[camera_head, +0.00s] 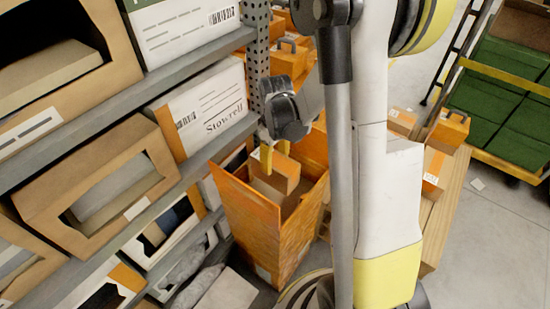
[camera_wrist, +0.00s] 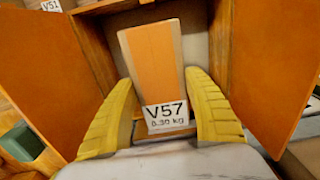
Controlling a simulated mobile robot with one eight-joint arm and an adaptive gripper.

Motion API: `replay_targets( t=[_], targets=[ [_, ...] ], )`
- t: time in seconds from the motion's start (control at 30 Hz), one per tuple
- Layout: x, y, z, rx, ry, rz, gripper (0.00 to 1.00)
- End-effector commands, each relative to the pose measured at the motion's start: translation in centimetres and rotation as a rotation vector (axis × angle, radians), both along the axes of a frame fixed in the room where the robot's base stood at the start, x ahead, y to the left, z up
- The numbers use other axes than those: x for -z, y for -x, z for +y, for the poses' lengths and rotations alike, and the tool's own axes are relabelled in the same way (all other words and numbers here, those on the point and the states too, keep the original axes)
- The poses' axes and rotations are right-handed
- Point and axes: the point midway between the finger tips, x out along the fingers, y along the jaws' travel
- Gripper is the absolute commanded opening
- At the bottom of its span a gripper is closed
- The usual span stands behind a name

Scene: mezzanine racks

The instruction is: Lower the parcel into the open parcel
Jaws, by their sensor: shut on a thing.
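The parcel (camera_wrist: 153,60) is a small brown box with an orange stripe and a label reading "V57 0.30 kg". My gripper (camera_wrist: 164,112) has its two yellow fingers on either side of the parcel's near end in the wrist view. In the head view the parcel (camera_head: 284,175) hangs below my gripper (camera_head: 268,155), at the mouth of the open parcel (camera_head: 262,222). The open parcel is a tall orange box with raised flaps, and its flap (camera_wrist: 268,60) fills the right side of the wrist view. I cannot tell whether the parcel touches its inside.
A rack (camera_head: 90,105) with open-fronted boxes and white cartons stands on the left. Orange boxes (camera_head: 437,165) stand to the right, behind my arm. A yellow-framed rack with green crates (camera_head: 500,80) is at the far right. The grey floor (camera_head: 490,250) at lower right is clear.

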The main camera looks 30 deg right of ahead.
Motion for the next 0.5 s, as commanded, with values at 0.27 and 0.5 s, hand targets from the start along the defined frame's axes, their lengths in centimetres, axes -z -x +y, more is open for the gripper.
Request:
replay_targets(
  t=[0.27, 0.5],
  targets=[
    [4.2, 0.0, 0.0, 0.0, 0.0, 0.0, 0.18],
    [6.7, 0.0, 0.0, 0.0, 0.0, 0.0, 0.18]
  ],
)
